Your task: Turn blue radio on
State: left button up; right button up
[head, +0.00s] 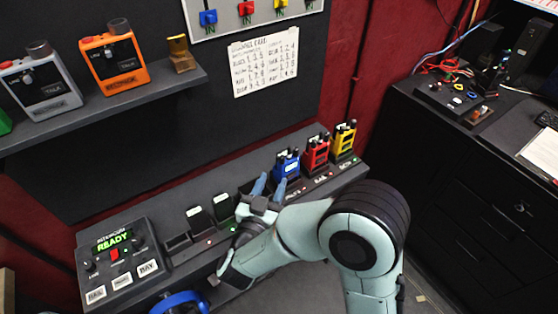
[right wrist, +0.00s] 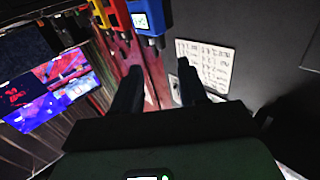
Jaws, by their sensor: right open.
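The blue radio (head: 287,165) stands upright in its slot on the dark console, left of the red radio (head: 316,152) and the yellow radio (head: 344,139). The blue radio also shows in the right wrist view (right wrist: 150,18), at the top, beyond my fingers. My right gripper (head: 269,187) is open and empty, with its two fingers pointing at the blue radio from the near left. In the right wrist view my gripper (right wrist: 160,80) has a wide gap between its fingers. I cannot tell whether a finger touches the radio. My left gripper is not in view.
A panel reading READY (head: 114,242) sits at the console's left end. A shelf (head: 110,108) above holds grey and orange devices. A blue ring (head: 180,303) is at the bottom. A black cabinet (head: 470,170) stands right.

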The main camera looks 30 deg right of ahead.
aim_at(281, 159)
jog(key=p+x, duration=0.1)
jog(key=x, duration=0.6)
jog(key=shift+w+f, duration=0.1)
grip_shut()
